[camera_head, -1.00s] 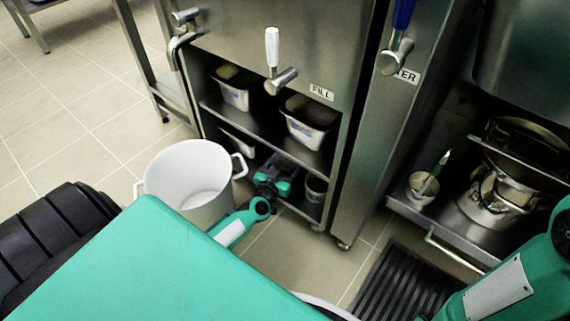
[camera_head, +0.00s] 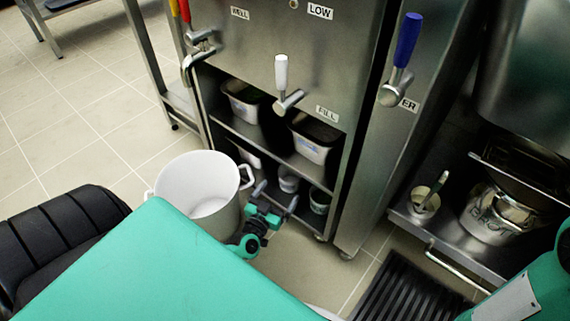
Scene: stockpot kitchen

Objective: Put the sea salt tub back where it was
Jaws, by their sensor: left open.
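Two small round tubs stand on the lower shelf of the steel cabinet, a left one (camera_head: 288,181) and a right one (camera_head: 319,201). Their labels are too small to read, so I cannot tell which is the sea salt tub. My left gripper (camera_head: 275,196) is open and empty, just in front of the lower shelf and apart from the tubs. Its fingers are spread, one to the left and one to the right. My right arm shows at the right edge; its gripper is out of view.
Two rectangular tubs (camera_head: 241,103) (camera_head: 314,140) sit on the upper shelf. A white stockpot (camera_head: 197,186) stands on the floor left of my left gripper. A white-handled tap (camera_head: 283,88) juts out above. A cup with a utensil (camera_head: 424,203) and a metal pot (camera_head: 491,214) stand at right.

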